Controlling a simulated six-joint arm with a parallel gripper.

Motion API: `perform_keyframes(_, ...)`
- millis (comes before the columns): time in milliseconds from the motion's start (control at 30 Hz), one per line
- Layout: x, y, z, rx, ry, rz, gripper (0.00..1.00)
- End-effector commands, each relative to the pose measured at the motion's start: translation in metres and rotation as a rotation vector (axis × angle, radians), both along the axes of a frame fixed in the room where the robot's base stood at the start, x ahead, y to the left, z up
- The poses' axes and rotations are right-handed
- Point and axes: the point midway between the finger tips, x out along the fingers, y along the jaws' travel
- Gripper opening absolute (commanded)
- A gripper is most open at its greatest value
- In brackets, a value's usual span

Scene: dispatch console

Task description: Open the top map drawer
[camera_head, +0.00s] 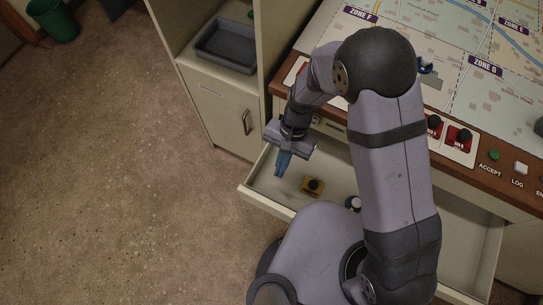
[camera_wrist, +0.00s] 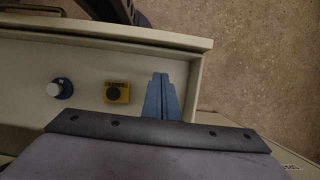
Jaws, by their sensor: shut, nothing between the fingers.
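The map drawer (camera_head: 258,187) under the console top is pulled out, and its pale interior shows. In the wrist view its front wall (camera_wrist: 110,36) runs across the top of the picture. Inside lie a yellow block with a black knob (camera_head: 313,186), also in the wrist view (camera_wrist: 117,93), and a blue piece with a white knob (camera_head: 353,203), also in the wrist view (camera_wrist: 60,89). My gripper (camera_head: 281,172) points down over the drawer's left part, its blue fingers together and empty. In the wrist view the fingertips (camera_wrist: 160,76) are beside the yellow block, apart from it.
The console top with a zone map (camera_head: 450,30) and red, green and white controls (camera_head: 459,138) lies above the drawer. A cabinet (camera_head: 222,110) with a grey tray (camera_head: 226,46) stands to the left. A green bin (camera_head: 55,20) stands far left. The floor at left is clear.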

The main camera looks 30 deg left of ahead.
Motion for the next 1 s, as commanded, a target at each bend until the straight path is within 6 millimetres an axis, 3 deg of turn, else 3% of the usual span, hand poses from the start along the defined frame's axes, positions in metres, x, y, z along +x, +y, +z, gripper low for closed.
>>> perform_keyframes(267, -0.021, -0.001, -0.043, -0.003, 0.002, 0.002, 0.0)
perform_keyframes(600, -0.054, 0.0, -0.041, 0.0, 0.001, 0.002, 0.0)
perform_keyframes(1000, -0.057, 0.0, -0.042, 0.0, 0.0, 0.001, 0.0)
